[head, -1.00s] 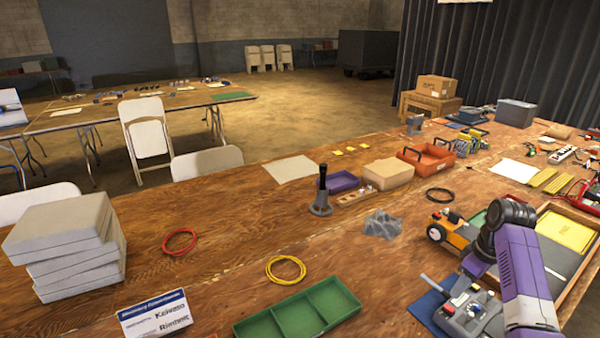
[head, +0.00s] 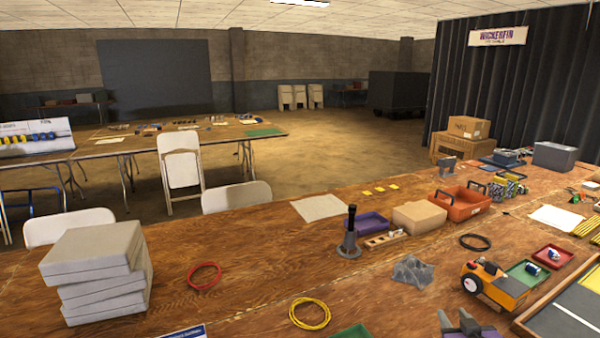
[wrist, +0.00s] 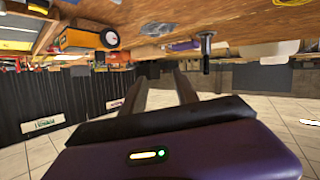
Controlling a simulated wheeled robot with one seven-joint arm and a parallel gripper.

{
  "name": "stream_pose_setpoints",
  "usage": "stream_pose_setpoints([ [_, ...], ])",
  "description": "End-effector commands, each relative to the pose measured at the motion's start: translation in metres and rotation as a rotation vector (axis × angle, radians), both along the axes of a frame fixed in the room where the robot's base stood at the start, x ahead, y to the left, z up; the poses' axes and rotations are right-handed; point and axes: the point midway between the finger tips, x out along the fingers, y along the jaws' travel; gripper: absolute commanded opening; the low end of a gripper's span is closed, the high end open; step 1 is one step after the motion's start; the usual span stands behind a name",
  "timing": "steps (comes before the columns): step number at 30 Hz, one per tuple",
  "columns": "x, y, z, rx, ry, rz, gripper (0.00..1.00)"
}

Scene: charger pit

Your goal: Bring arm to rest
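The purple gripper body with a small lit indicator fills the lower part of that view. The rest of my arm is out of the head view. The fingers appear clear of the wooden table (head: 255,255).
A stack of grey boxes (head: 95,275) is at left. A yellow cable loop (head: 310,313) lies at the front. The table's left middle is fairly clear.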

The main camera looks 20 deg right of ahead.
Motion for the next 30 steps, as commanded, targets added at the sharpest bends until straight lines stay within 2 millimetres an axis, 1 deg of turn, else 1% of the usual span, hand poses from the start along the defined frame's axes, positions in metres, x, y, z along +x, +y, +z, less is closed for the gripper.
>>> stream_pose_setpoints([
  [1, -0.009, 0.024, -0.004, 0.003, -0.036, 0.009, 0.36],
  [3, -0.022, 0.052, -0.003, 0.001, -0.095, 0.016, 0.36],
  [5, -0.035, 0.075, -0.001, 0.003, -0.141, 0.025, 0.36],
  [6, -0.044, 0.091, 0.0, 0.005, -0.17, 0.033, 0.36],
  [8, -0.059, 0.113, 0.003, 0.007, -0.209, 0.046, 0.36],
  [9, -0.069, 0.128, 0.006, 0.01, -0.234, 0.056, 0.36],
  [11, -0.086, 0.149, 0.01, 0.012, -0.267, 0.071, 0.36],
  [12, -0.097, 0.162, 0.013, 0.016, -0.287, 0.082, 0.36],
  [14, -0.115, 0.182, 0.019, 0.021, -0.315, 0.101, 0.36],
  [15, -0.127, 0.194, 0.023, 0.025, -0.331, 0.114, 0.36],
  [17, -0.146, 0.212, 0.029, 0.031, -0.351, 0.135, 0.36],
  [18, -0.158, 0.223, 0.034, 0.034, -0.362, 0.151, 0.36],
  [20, -0.177, 0.239, 0.041, 0.04, -0.375, 0.175, 0.36],
  [21, -0.189, 0.249, 0.045, 0.046, -0.379, 0.192, 0.36],
  [27, -0.249, 0.292, 0.067, 0.07, -0.369, 0.288, 0.36],
  [30, -0.278, 0.309, 0.071, 0.082, -0.325, 0.341, 0.36],
])
